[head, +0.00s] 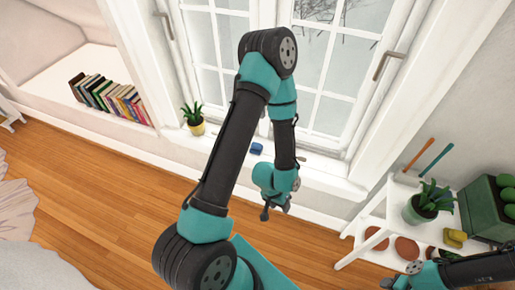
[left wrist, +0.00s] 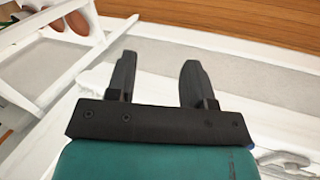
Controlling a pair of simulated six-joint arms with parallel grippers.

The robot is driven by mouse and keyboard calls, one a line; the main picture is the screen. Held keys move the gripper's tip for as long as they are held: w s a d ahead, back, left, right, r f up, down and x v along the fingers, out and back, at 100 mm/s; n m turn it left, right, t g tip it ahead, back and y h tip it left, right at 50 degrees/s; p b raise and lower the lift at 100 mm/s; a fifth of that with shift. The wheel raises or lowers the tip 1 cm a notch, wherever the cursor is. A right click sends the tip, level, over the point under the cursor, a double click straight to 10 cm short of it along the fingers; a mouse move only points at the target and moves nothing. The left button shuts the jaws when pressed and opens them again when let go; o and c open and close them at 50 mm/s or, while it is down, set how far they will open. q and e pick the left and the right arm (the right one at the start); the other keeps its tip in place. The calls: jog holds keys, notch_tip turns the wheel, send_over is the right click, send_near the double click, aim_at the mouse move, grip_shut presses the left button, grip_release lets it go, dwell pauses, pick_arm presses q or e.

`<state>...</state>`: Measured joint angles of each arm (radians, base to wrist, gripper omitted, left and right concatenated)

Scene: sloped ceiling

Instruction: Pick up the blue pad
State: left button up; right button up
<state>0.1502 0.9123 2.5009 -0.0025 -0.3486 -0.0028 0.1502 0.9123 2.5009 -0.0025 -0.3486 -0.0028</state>
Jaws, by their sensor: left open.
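The blue pad (head: 256,148) is a small blue block lying on the white windowsill, just left of my left forearm in the head view. My left gripper (head: 276,208) hangs in front of the sill, below and right of the pad and apart from it. In the left wrist view its two dark fingers (left wrist: 157,65) are spread with nothing between them. A tiny blue speck shows at the gripper's right edge there; I cannot tell whether it is the pad. My right gripper (head: 387,283) is partly in view at the bottom right; its jaw state is unclear.
A potted plant (head: 194,120) stands on the sill left of the pad. A window with handles rises behind. A white shelf (head: 372,222) with plants, pots and tools stands right. Books (head: 110,100) sit in the left alcove. The wooden floor (head: 100,190) is clear.

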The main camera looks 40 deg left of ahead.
pick_arm(q)
jog(key=shift+o, duration=0.5)
jog(key=o, duration=0.7)
jog(key=shift+w, duration=0.1)
